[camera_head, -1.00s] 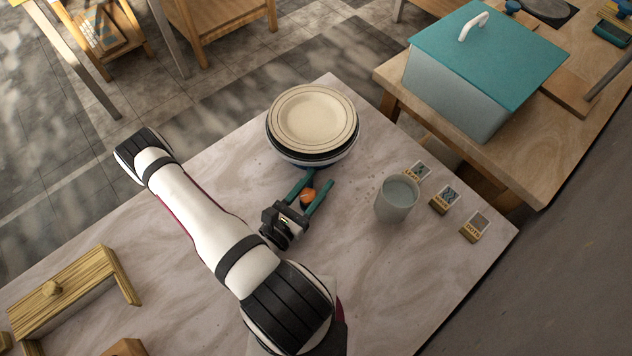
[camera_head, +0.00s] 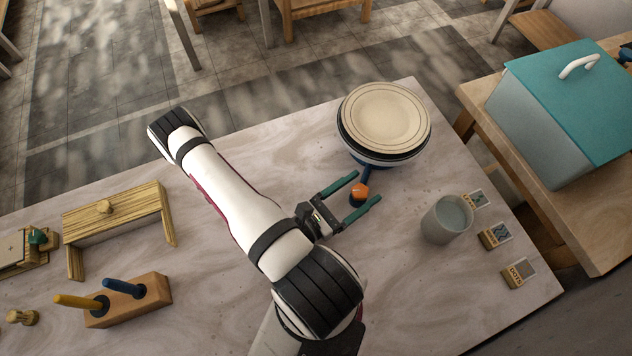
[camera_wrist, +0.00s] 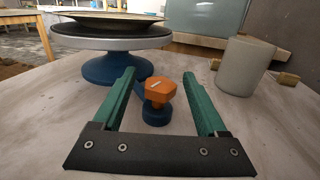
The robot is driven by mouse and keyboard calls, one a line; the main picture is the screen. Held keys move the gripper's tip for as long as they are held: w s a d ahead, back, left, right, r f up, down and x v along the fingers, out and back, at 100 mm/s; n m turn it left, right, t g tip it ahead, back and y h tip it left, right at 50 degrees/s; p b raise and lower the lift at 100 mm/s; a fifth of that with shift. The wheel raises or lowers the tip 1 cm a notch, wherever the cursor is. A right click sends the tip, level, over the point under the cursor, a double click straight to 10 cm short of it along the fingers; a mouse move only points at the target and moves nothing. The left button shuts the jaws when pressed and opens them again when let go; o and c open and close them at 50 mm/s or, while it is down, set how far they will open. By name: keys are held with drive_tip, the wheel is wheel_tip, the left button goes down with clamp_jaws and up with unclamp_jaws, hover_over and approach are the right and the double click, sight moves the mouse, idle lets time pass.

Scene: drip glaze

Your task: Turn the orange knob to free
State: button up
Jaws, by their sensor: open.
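The orange knob (camera_head: 359,191) sits on a blue base in front of the turntable. In the wrist view the knob (camera_wrist: 160,90) is a faceted orange piece with a white mark on top, standing between my fingers. My gripper (camera_head: 361,189) is open, with its two green fingers on either side of the knob. In the wrist view my gripper (camera_wrist: 164,82) shows gaps between the fingers and the knob. The turntable (camera_wrist: 112,66) has a blue foot and a pale wheel head, and a cream plate (camera_head: 386,114) lies on it.
A grey cup (camera_head: 446,220) stands right of the knob, beside several small labelled tiles (camera_head: 494,236). A wooden rack (camera_head: 115,222) and a wooden tool block (camera_head: 130,300) stand at left. A teal-lidded box (camera_head: 560,110) is on the other table.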

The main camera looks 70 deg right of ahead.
drive_tip(key=v, duration=1.2)
drive_tip(key=shift+w+a, duration=0.1)
drive_tip(key=shift+a, duration=0.15)
